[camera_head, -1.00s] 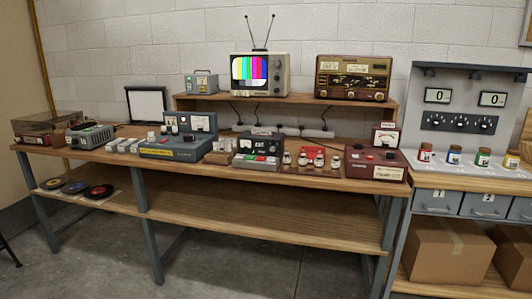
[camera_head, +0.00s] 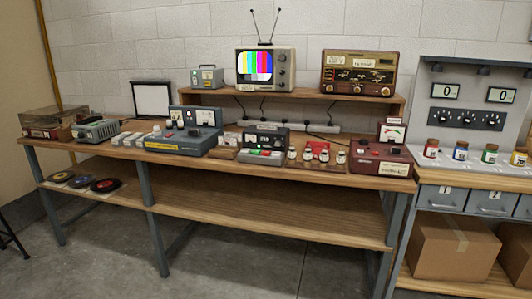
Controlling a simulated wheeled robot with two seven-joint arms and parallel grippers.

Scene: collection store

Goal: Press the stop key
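The stop key cannot be told apart by label at this size. A dark tape-deck-like unit (camera_head: 265,141) in the middle of the bench has a row of coloured keys (camera_head: 262,153) along its front, with green, red and pale ones. A blue-grey console (camera_head: 182,143) stands left of it, and a dark red meter unit (camera_head: 380,161) stands to the right. A smaller grey device (camera_head: 96,130) sits near the bench's left end. Neither of my grippers is in view.
The wooden bench (camera_head: 300,200) has a lower shelf with several records at left. A television (camera_head: 265,68) and radio (camera_head: 357,73) stand on a raised shelf. Small jars and a panel (camera_head: 467,95) are at right, above cardboard boxes (camera_head: 455,247). The floor before the bench is clear.

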